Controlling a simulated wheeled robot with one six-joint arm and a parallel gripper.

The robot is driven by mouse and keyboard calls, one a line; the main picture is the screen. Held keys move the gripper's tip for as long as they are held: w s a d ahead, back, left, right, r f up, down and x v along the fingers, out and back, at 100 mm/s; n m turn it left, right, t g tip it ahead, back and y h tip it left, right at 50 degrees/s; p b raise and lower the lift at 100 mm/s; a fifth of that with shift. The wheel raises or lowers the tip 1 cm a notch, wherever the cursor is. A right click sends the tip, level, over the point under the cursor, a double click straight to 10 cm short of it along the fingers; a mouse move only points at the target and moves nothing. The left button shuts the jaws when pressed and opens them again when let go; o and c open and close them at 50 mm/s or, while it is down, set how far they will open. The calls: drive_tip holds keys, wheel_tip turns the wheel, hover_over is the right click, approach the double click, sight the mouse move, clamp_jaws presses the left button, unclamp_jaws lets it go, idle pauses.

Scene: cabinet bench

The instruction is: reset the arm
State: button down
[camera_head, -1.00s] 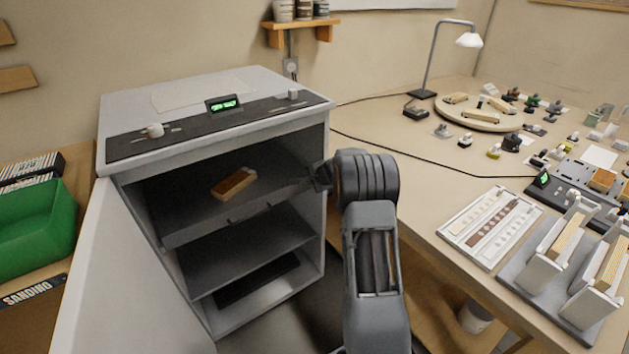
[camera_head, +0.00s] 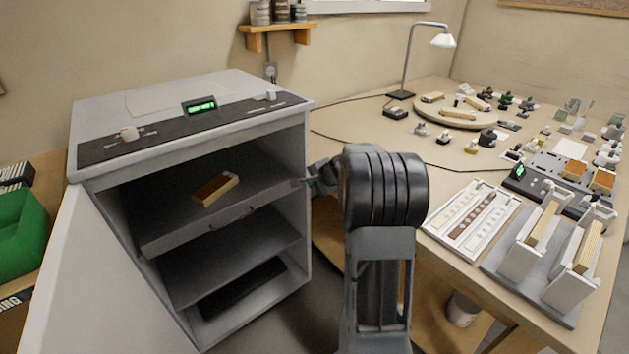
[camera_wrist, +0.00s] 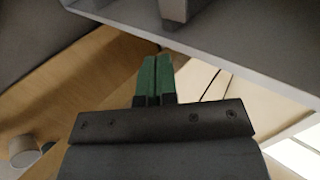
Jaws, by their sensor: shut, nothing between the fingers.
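My gripper shows in the wrist view (camera_wrist: 154,72), its two green fingers close together with nothing between them. In the head view my gripper (camera_head: 304,182) points left beside the right wall of the open cabinet (camera_head: 300,215), near its front edge; whether it touches the wall I cannot tell. My arm rises in front, bent at a dark ribbed joint. A brown block with a pale edge (camera_head: 215,189) lies on the cabinet's upper shelf, apart from my gripper.
The cabinet door (camera_head: 95,285) stands open at the left. To the right, the workbench (camera_head: 395,140) bears a white tray (camera_head: 470,218), a grey stand with upright holders (camera_head: 540,255), a round board (camera_head: 450,118) and a lamp (camera_head: 443,41). A green bin (camera_head: 18,232) is at far left.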

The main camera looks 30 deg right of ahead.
drive_tip(key=shift+s+r, duration=0.3)
drive_tip(key=shift+s, duration=0.1)
drive_tip(key=s+a+r+n+g+y+p, duration=0.1)
drive_tip(key=s+a+r+n+g+p, duration=0.2)
drive_tip(key=s+a+n+g+p, duration=0.55)
drive_tip(key=s+a+r+n+t+h+p, duration=0.1)
drive_tip(key=s+a+r+n+p, duration=0.3)
drive_tip(key=s+a+r+p, duration=0.2)
drive_tip(key=s+a+r+n+t+h+p, duration=0.1)
drive_tip(key=s+a+r+n+p, duration=0.3)
drive_tip(key=s+r, duration=0.7)
drive_tip(key=a+r+p, duration=0.2)
drive_tip(key=a+r, duration=0.1)
drive_tip(key=r, duration=0.1)
drive_tip(key=shift+t+p, duration=0.35)
